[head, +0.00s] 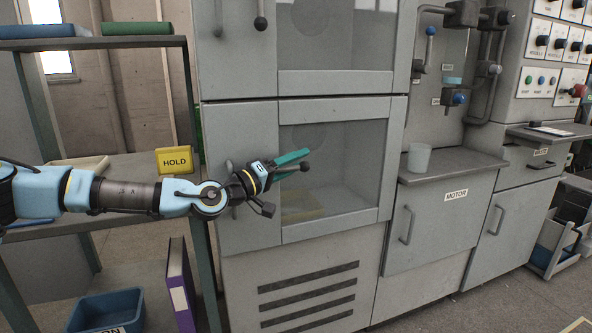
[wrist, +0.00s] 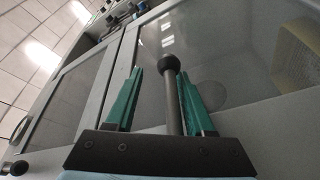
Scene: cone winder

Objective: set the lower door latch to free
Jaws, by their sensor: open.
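The lower door (head: 240,130) of the grey cabinet is shut, with a glass window. Its latch is a dark rod with a black ball knob (head: 305,167), pointing right across the window's left part. My gripper (head: 302,159) is in front of this door, with its teal fingers open and pointing right. In the wrist view the latch (wrist: 174,100) lies between the two fingers (wrist: 158,76), closer to the right one; I cannot tell whether they touch. The ball is near the fingertips. The latch's pivot is hidden behind my gripper.
A shelf rack with a yellow HOLD sign (head: 174,160) stands left. To the right are a counter with a cup (head: 419,158) and a MOTOR cabinet (head: 440,225). A blue bin (head: 107,312) is lower left.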

